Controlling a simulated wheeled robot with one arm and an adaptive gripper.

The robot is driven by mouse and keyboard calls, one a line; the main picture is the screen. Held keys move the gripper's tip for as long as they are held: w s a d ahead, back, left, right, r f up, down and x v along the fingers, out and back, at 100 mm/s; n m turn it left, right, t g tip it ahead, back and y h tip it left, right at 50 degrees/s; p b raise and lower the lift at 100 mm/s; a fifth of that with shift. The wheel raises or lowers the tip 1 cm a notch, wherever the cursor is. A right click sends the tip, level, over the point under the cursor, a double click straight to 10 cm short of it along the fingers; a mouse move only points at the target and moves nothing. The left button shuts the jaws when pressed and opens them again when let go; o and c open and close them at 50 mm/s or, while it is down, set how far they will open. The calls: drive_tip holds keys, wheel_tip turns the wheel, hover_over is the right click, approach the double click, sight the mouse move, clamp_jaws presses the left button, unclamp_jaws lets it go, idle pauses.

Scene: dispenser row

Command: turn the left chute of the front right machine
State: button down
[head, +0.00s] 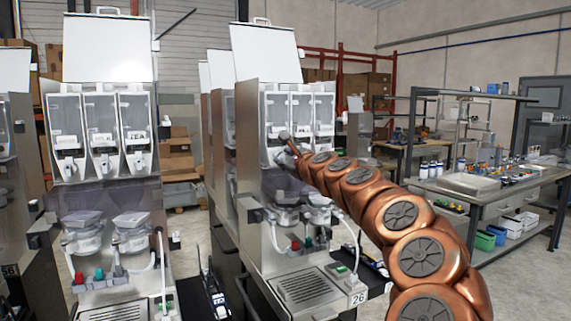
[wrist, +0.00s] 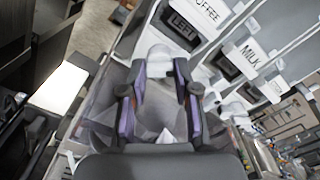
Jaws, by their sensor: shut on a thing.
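The front right machine (head: 252,190) stands at the middle of the head view, with a row of clear canisters under a white lid. Its left chute (wrist: 158,62) is a white spout that shows at the top middle of the wrist view, by the COFFEE and LEFT labels. My gripper (wrist: 160,76) has its two dark, purple-sided fingers on either side of this chute and is shut on it. In the head view my arm reaches to the left canister's front and hides much of the chute. How far the chute is turned I cannot tell.
The MILK canister (wrist: 252,58) and its neighbours sit close to the right of my gripper in the wrist view. Another machine (head: 103,140) stands at the left, across a narrow gap. A workbench (head: 482,205) stands at the right, beyond open floor.

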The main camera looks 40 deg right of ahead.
drive_tip(key=n+b, duration=0.1)
drive_tip(key=n, duration=0.1)
drive_tip(key=n+b, duration=0.2)
drive_tip(key=shift+f+n, duration=0.2)
drive_tip(key=shift+n, duration=0.2)
drive_tip(key=n+b, duration=1)
drive_tip(key=n, duration=0.2)
drive_tip(key=shift+n, duration=0.3)
drive_tip(key=n+b, duration=0.1)
drive_tip(key=n, duration=0.2)
drive_tip(key=shift+r+n+b, duration=0.1)
drive_tip(key=shift+n+b, duration=0.2)
drive_tip(key=shift+b, duration=0.05)
drive_tip(key=n+b, duration=0.1)
drive_tip(key=n, duration=0.3)
drive_tip(key=shift+n, duration=0.3)
drive_tip(key=n, duration=0.3)
drive_tip(key=shift+n+b, duration=0.3)
drive_tip(key=shift+b, duration=0.1)
drive_tip(key=n, duration=0.4)
drive_tip(key=shift+r+n+b, duration=0.1)
drive_tip(key=shift+n+b, duration=0.2)
drive_tip(key=shift+b, duration=0.05)
